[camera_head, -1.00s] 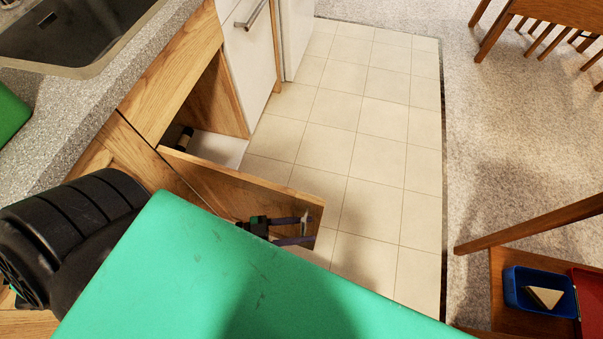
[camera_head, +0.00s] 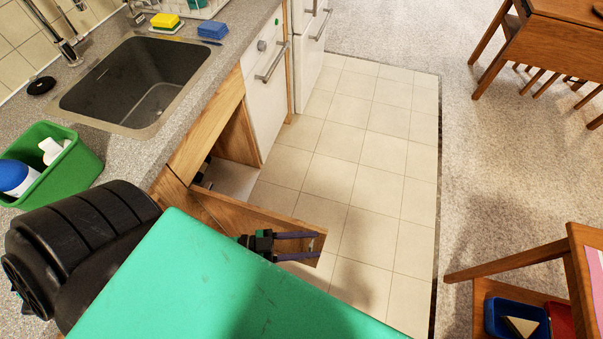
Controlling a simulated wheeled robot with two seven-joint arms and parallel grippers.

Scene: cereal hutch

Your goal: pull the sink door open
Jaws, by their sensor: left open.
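The wooden sink door (camera_head: 262,217) stands swung out from the cabinet below the sink (camera_head: 138,80), and the cabinet opening (camera_head: 228,177) shows behind it. My left gripper (camera_head: 318,245) is in front of the door's outer face, near its free edge. Its two fingers are apart and point right, with nothing seen between them. Whether a finger touches the door I cannot tell. My left arm hides the lower part of the door. My right gripper is not in view.
A green bin (camera_head: 72,165) with bottles stands on the counter at left. A white dishwasher-like front with a handle (camera_head: 266,100) adjoins the opening. The tiled floor (camera_head: 350,150) is clear. A wooden chair (camera_head: 520,262) and a blue container (camera_head: 503,318) are at right.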

